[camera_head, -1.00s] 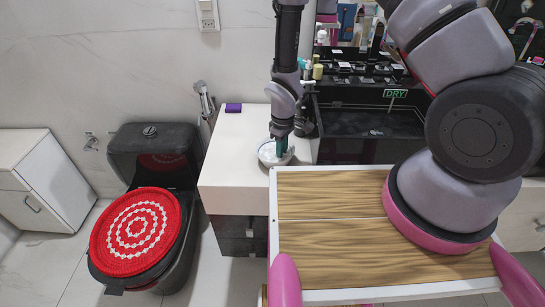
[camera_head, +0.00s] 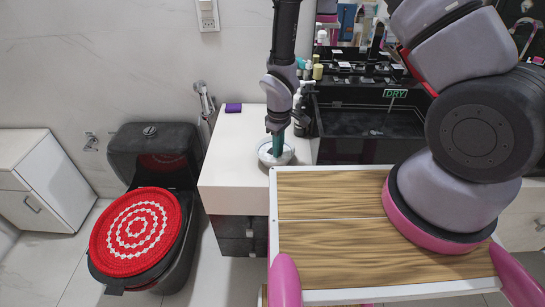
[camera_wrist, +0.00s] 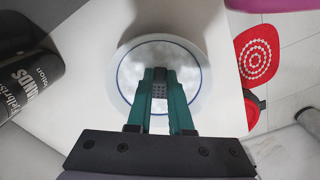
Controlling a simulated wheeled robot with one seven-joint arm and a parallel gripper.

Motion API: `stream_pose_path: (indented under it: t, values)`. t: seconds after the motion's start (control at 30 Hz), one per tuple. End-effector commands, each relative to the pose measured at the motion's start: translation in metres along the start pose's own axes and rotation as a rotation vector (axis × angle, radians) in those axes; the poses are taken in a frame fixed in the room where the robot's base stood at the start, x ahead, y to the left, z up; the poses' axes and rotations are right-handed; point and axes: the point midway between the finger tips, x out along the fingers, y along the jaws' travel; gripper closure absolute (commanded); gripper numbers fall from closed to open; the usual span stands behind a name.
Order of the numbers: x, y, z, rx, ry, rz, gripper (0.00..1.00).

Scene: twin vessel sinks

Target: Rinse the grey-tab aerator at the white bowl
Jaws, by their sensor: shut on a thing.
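The white bowl (camera_head: 263,157) with a blue ring inside its rim stands on the white counter, at its front right. It also shows in the wrist view (camera_wrist: 203,88), with whitish, cloudy contents. My gripper (camera_head: 277,150) points down over the bowl with its teal fingertips at or inside the rim; the exact depth is hard to tell. In the wrist view my gripper (camera_wrist: 160,76) is shut on a small dark grey piece, the aerator (camera_wrist: 159,90), held between the fingertips. Most of the aerator is hidden by the fingers, and its tab cannot be told apart clearly.
A dark bottle (camera_wrist: 28,85) stands on the counter near the bowl. A black basin (camera_head: 365,135) with a "DRY" sign (camera_head: 395,93) is to the right.

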Motion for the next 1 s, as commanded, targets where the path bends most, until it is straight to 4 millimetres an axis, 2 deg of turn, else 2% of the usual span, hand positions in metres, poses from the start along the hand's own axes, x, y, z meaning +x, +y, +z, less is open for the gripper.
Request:
stream_pose_path:
  t: [0.5,1.0]
  values:
    - [-0.051,0.0,0.0,0.001,0.001,0.0,1.0]
    - [-0.056,0.0,0.0,0.0,0.0,0.0,1.0]
